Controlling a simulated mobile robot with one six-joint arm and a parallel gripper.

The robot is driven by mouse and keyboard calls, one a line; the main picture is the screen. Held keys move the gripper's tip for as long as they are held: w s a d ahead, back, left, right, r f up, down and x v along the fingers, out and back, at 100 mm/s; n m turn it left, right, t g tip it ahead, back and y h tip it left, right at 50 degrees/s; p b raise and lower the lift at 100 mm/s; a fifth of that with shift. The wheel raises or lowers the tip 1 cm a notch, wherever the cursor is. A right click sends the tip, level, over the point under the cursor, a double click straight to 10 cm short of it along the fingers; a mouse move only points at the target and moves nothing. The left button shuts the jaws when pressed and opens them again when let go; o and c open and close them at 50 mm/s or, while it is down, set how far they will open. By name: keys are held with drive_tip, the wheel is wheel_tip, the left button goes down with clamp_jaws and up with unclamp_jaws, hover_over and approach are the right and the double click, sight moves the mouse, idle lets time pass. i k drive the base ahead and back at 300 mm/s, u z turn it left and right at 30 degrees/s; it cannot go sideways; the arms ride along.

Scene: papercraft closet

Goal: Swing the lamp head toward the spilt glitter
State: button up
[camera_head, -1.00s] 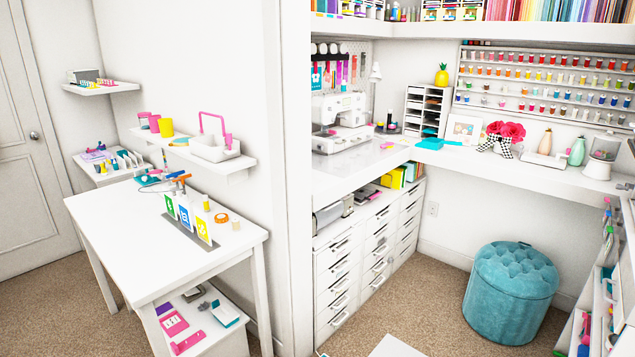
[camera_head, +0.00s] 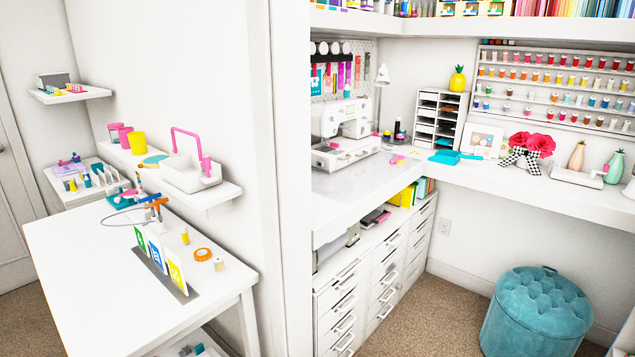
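A white desk lamp (camera_head: 383,76) with a cone-shaped head stands at the back of the closet counter, behind the sewing machine (camera_head: 346,130) and left of the paper sorter. Its head is at the top of a thin stem. I cannot make out any spilt glitter; small pink and yellow bits (camera_head: 397,159) lie on the counter near the corner, too small to identify. A blue dustpan-like item (camera_head: 446,157) lies to their right. My gripper is not in view.
A white table (camera_head: 95,270) with card signs stands at the left, beside a wall end (camera_head: 292,180). White drawers (camera_head: 385,290) fill the space under the counter. A teal tufted stool (camera_head: 537,312) stands on the carpet at right; carpet between is clear.

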sight(382, 79)
drive_tip(key=z, duration=1)
drive_tip(key=i, duration=2.95)
